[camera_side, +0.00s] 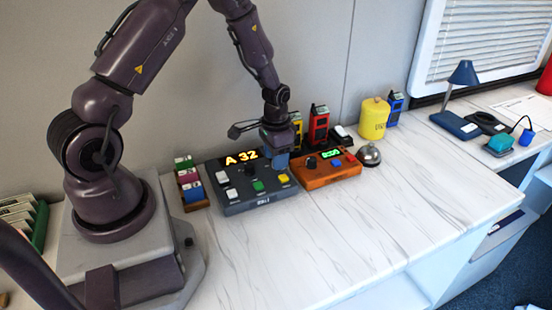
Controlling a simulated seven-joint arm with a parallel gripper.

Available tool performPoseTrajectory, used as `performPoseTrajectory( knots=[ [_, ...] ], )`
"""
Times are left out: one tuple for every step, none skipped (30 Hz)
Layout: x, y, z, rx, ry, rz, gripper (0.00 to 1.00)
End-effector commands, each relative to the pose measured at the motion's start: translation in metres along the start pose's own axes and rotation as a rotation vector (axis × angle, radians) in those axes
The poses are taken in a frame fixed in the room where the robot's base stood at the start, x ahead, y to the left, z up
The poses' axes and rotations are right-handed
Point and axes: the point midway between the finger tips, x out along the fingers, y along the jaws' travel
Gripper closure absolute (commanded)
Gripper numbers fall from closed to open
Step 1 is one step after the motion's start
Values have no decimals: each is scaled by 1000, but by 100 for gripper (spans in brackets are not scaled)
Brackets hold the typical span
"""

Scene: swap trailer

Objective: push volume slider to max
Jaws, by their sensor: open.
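A dark grey control box (262,204) stands on the white marbled counter. It has an orange display reading "A 32" (241,157), a dark knob (250,168), and white, green and yellow buttons on top. An orange box (325,179) with a green display stands just right of it. I cannot tell for sure which control is the volume slider. My gripper (281,152) points down over the back right of the grey box, by a blue part. It is open, with its fingertips small and partly hidden; I cannot tell whether they touch anything.
A silver bell (369,155) and a yellow canister (374,118) stand right of the orange box. Red (318,124) and blue (395,106) handheld devices stand behind. A small rack (190,184) of coloured items is left. The counter in front (380,220) is clear.

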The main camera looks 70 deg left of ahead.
Motion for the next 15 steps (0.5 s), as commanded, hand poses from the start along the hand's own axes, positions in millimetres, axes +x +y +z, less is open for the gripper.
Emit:
performPoseTrajectory(
  knots=[
    [5,0,0,0,0,0,57],
    [6,0,0,0,0,0,57],
    [8,0,0,0,0,0,57],
    [9,0,0,0,1,-1,57],
    [10,0,0,0,1,-1,57],
    [10,0,0,0,1,-1,57],
    [10,0,0,0,1,-1,57],
    [10,0,0,0,1,-1,57],
    [10,0,0,0,2,-1,57],
    [10,0,0,0,1,-1,57],
    [10,0,0,0,1,-1,57],
    [10,0,0,0,1,-1,57],
    [10,0,0,0,1,-1,62],
    [10,0,0,0,1,-1,69],
    [10,0,0,0,1,-1,78]
  ],
)
